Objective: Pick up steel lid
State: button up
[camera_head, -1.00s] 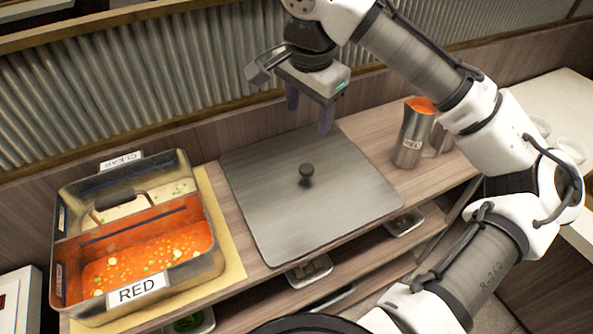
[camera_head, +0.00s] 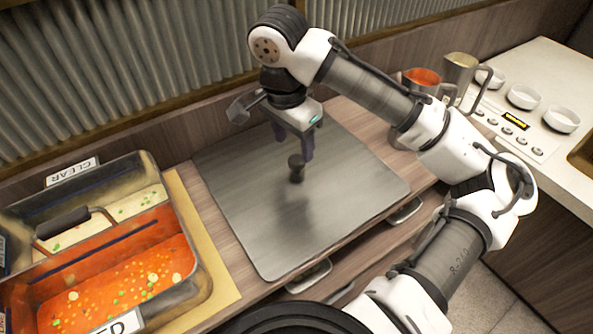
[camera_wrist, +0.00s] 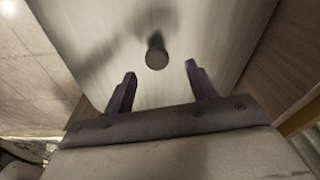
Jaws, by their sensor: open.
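The steel lid (camera_head: 340,185) is a flat, square brushed-metal plate lying on the wooden counter. A dark round knob (camera_head: 297,170) stands up near its middle. My gripper (camera_head: 294,148) is open above the lid, with its fingertips close to the knob. In the wrist view, the lid (camera_wrist: 195,30) fills the upper middle and the knob (camera_wrist: 157,52) lies ahead of and between the two spread purple fingers of my gripper (camera_wrist: 158,75). Nothing is between the fingers. I cannot tell the exact height gap to the knob.
A divided soup pan (camera_head: 190,235) with red and clear sides stands left of the lid on a yellow board (camera_head: 222,270). Metal pitchers (camera_head: 462,75) stand at the back right. White bowls (camera_head: 523,96) sit on the pale counter at right. A corrugated wall (camera_head: 130,70) runs behind.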

aim_at(296, 159)
jog(key=f, duration=0.3)
jog(key=f+p, duration=0.1)
jog(key=shift+d+f, duration=0.35)
jog(key=shift+f, duration=0.55)
jog(key=shift+r, duration=0.1)
jog(key=c, duration=1.1)
